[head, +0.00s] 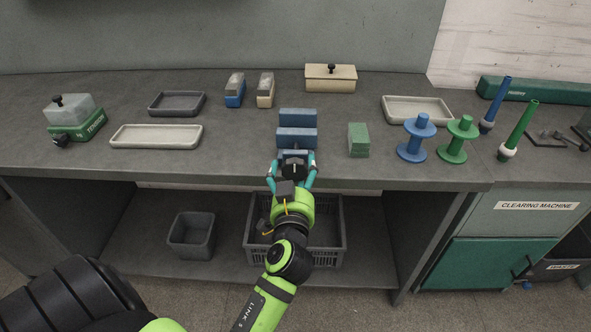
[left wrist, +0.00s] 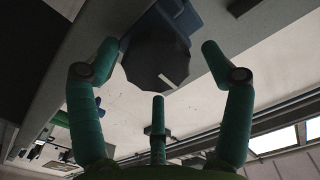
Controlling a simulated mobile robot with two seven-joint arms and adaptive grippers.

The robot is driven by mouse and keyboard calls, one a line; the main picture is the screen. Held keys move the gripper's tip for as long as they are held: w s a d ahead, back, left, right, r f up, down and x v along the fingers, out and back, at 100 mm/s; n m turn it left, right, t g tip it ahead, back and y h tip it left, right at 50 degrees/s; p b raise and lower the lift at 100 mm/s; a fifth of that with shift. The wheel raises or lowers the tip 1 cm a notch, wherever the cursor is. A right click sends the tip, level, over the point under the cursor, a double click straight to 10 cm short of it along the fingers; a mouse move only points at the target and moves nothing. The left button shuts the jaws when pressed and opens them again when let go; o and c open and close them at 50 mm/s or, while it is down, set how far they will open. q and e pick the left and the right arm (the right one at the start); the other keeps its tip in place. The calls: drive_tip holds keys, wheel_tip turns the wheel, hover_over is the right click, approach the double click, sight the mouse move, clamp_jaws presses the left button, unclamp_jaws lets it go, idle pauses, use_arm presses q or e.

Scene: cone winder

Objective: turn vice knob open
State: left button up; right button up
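The blue vice (head: 297,136) stands at the front edge of the bench, with its two jaws apart. Its dark many-sided knob (head: 293,168) faces the front; in the left wrist view the knob (left wrist: 155,58) has a pale mark on its face. My left gripper (head: 291,177) is in front of the vice, its teal fingers open on both sides of the knob. In the left wrist view the left finger is close to the knob and the right one stands apart with a gap; a third finger is below. I cannot tell whether any finger touches. My right gripper is not in view.
A green block (head: 358,140) stands right of the vice, with blue (head: 416,140) and green (head: 458,140) spools further right. Pale tray (head: 157,137) and dark tray (head: 176,103) lie left. A grey crate (head: 330,250) is on the shelf below the arm.

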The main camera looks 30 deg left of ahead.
use_arm(q)
drive_tip(key=c, duration=0.9)
drive_tip(key=shift+r, duration=0.1)
drive_tip(key=shift+r, duration=0.1)
drive_tip(key=shift+m, duration=0.6)
drive_tip(key=m+p, duration=0.1)
drive_tip(key=m, duration=0.2)
drive_tip(key=shift+w+r, duration=0.1)
drive_tip(key=shift+w, duration=0.05)
drive_tip(key=shift+c, duration=0.2)
drive_tip(key=o, duration=1.1)
drive_tip(key=shift+c, duration=0.2)
drive_tip(key=shift+o, duration=0.3)
drive_tip(key=shift+f, duration=0.2)
